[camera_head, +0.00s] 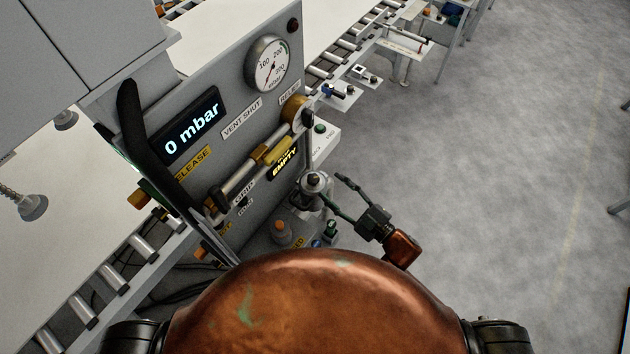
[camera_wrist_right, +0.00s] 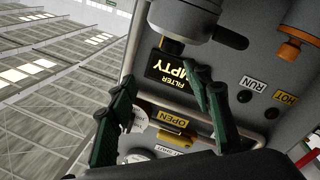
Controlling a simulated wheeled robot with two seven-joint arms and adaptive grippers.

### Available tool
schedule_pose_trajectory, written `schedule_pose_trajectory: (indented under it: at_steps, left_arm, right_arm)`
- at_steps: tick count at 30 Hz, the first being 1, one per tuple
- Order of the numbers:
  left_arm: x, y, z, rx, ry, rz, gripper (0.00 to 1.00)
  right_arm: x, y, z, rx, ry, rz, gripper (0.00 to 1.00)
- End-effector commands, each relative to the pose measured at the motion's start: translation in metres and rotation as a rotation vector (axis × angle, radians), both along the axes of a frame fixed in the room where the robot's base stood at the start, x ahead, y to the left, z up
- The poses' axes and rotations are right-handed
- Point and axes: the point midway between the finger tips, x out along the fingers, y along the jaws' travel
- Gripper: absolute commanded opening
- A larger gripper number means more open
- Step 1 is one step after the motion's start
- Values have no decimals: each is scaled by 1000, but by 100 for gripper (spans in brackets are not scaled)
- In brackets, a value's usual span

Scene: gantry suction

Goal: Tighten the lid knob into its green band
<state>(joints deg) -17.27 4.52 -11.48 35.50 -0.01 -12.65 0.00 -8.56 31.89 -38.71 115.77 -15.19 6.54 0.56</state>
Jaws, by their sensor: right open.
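A grey round filter housing (camera_head: 316,190) stands at the right side of the panel, with a small dark knob (camera_head: 314,178) on top that looks like the lid knob. A green band on it cannot be made out. My right gripper (camera_head: 336,187) is open just right of the housing, its dark green fingers spread and apparently empty. In the right wrist view the open gripper (camera_wrist_right: 162,76) faces the panel, and a grey cylinder (camera_wrist_right: 185,16) with a dark handle lies beyond the fingertips. Whether a finger touches the knob cannot be told. My left gripper is not in view.
The grey panel (camera_head: 225,85) carries a round gauge (camera_head: 268,65), a "0 mbar" display (camera_head: 192,126) and a yellow-lit "EMPTY" sign (camera_head: 285,160). A black curved bar (camera_head: 132,105) stands at its left. A roller conveyor (camera_head: 110,280) runs behind.

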Motion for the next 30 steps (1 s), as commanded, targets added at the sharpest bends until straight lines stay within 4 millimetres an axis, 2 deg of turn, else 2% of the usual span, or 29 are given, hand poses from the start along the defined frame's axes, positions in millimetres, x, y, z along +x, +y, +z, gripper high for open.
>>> schedule_pose_trajectory:
  at_steps: [3, 9, 14, 24, 30]
  left_arm:
    - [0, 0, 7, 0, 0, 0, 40]
    - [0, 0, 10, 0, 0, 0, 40]
    - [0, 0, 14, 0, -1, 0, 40]
    - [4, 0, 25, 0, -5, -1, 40]
    - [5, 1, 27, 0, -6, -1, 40]
  right_arm:
    - [7, 5, -8, 186, 241, 22, 46]
    - [11, 6, -19, 345, 448, 27, 46]
    - [20, 13, -19, 363, 465, 23, 46]
    - [55, 49, -19, 361, 462, 20, 46]
    - [64, 59, -20, 359, 462, 21, 46]
